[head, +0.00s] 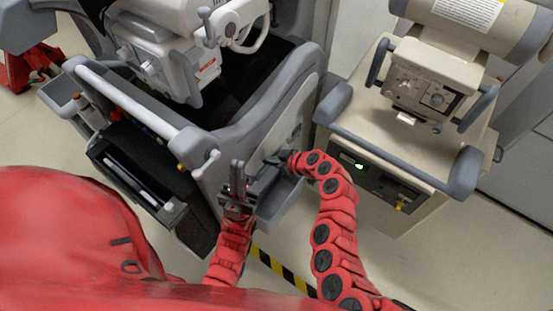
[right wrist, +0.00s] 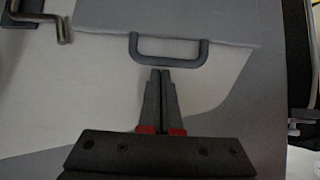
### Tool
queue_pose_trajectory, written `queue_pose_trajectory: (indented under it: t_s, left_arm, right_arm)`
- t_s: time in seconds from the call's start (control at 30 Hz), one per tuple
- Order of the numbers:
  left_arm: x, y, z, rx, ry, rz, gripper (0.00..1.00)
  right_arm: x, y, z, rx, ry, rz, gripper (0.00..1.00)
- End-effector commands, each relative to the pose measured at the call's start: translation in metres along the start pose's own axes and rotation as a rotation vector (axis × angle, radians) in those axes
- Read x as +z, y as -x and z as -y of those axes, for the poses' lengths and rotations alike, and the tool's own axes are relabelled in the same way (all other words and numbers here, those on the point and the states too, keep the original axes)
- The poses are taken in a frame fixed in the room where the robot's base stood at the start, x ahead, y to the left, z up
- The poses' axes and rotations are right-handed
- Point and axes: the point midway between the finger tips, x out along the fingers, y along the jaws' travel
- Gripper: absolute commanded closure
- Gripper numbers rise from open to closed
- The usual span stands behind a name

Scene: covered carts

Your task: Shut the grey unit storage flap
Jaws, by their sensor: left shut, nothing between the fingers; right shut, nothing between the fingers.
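The grey unit (head: 232,140) stands left of centre in the head view. On its side facing me, a grey flap or bin part (head: 283,198) juts out low, between my two grippers. I cannot tell exactly how far the flap is open. In the right wrist view, a light grey panel (right wrist: 165,22) carries a dark U-shaped handle (right wrist: 168,62) at its lower edge. My right gripper (right wrist: 160,72) is shut and empty, its tips just below the handle; it also shows in the head view (head: 268,160). My left gripper (head: 238,165) is shut and empty, pointing up beside the unit's side.
A beige cart (head: 430,165) with a grey bumper rail stands close on the right. The grey unit's push bar (head: 135,105) and a dark open compartment (head: 135,175) lie to the left. A bent metal crank (right wrist: 62,25) is at the wrist view's upper left. Yellow-black tape (head: 283,272) marks the floor.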

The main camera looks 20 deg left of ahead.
Motion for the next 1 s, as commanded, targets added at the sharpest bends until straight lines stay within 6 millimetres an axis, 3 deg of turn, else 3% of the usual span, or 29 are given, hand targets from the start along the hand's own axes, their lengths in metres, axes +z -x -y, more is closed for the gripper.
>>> queue_pose_trajectory:
  t_s: [0.23,0.67,1.0]
  left_arm:
    - [0.000,-0.002,0.000,0.000,0.000,0.000,1.00]
    - [0.000,-0.002,0.000,0.000,0.000,0.000,1.00]
    - [0.005,0.028,-0.001,0.000,0.000,0.000,1.00]
  right_arm:
    - [0.000,-0.012,-0.001,0.002,0.001,0.002,1.00]
    - [0.001,-0.014,-0.001,0.004,0.000,0.001,1.00]
    - [0.004,-0.018,-0.010,0.005,0.000,-0.043,1.00]
